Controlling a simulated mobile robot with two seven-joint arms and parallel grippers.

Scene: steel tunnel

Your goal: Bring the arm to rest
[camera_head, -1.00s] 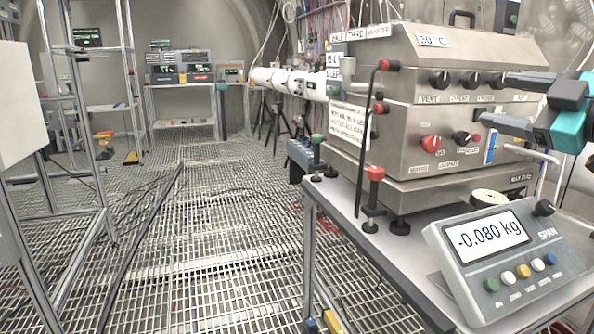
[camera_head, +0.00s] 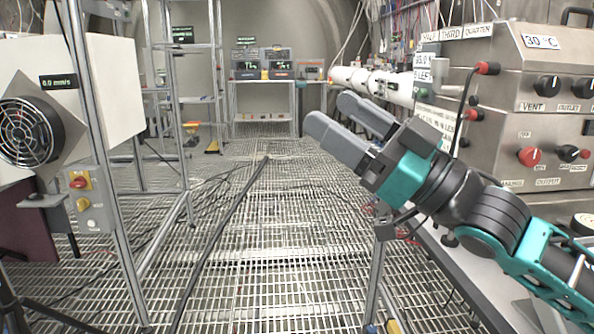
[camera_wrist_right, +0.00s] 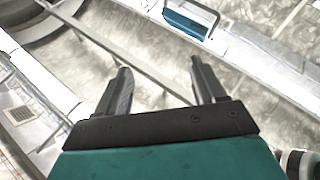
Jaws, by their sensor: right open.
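My right gripper (camera_head: 338,122) reaches in from the right in the head view, with grey fingers and a teal and black arm behind it. It is raised above the grated floor, left of the steel machine, and touches nothing that I can see. In the right wrist view its two dark fingers (camera_wrist_right: 159,82) stand apart with nothing between them. My left gripper does not show in the head view.
The steel machine (camera_head: 540,110) with knobs stands on a table at the right. A metal frame with a fan (camera_head: 28,132) and switches is at the left. A bench with instruments (camera_head: 265,82) stands at the back. The grated floor (camera_head: 270,240) between them is mostly open.

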